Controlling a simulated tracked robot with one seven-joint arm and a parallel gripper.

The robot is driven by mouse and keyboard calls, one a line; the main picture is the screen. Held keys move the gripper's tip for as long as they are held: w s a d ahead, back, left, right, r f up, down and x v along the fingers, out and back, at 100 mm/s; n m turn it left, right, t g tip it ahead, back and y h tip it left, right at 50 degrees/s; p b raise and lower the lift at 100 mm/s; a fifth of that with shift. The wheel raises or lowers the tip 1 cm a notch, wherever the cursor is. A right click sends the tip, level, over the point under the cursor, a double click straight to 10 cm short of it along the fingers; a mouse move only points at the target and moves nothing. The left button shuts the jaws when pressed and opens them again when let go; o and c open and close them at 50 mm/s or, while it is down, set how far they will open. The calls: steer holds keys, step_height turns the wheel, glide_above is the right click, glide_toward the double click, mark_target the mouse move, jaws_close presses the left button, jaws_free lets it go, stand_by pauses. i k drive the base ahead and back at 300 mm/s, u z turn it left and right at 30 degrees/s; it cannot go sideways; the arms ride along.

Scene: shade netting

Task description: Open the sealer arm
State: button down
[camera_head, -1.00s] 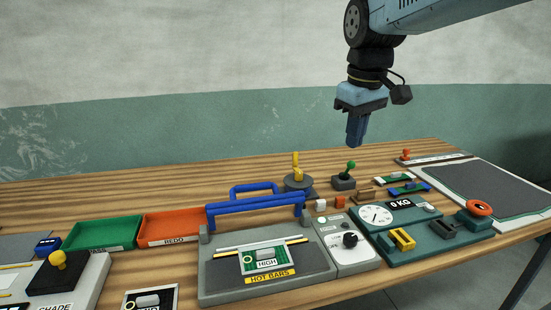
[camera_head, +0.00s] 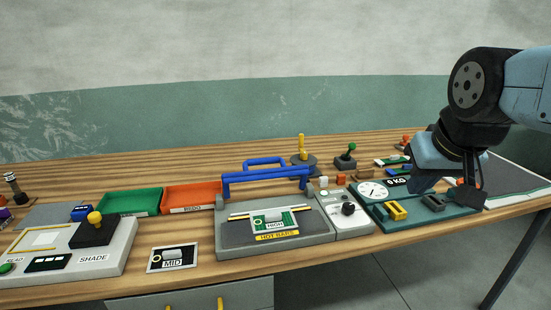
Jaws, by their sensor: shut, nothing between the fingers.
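The sealer (camera_head: 323,233) is a grey base on the bench with a dark bed and a "HOT BARS" label. Its blue sealer arm (camera_head: 265,179) stands raised along the base's back edge, its handle tilted back over the bench, and the bed is uncovered. A green "HIGH" card (camera_head: 297,217) lies on the bed across the yellow strip. My gripper (camera_head: 420,186) is shut and empty, hanging over the teal scale unit at the right, well apart from the sealer arm. My wrist hides part of the scale unit and the mat behind it.
A control box with a black knob (camera_head: 347,209) adjoins the sealer's right side. Green (camera_head: 130,213) and orange (camera_head: 194,208) trays stand at its left back. A yellow-handled post (camera_head: 302,150) and a green-knobbed lever (camera_head: 351,149) stand behind. A "MID" card (camera_head: 157,270) lies at front left.

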mark_target(246, 174)
steer(key=u, duration=0.55)
steer(key=i, duration=0.9)
steer(key=z, duration=0.55)
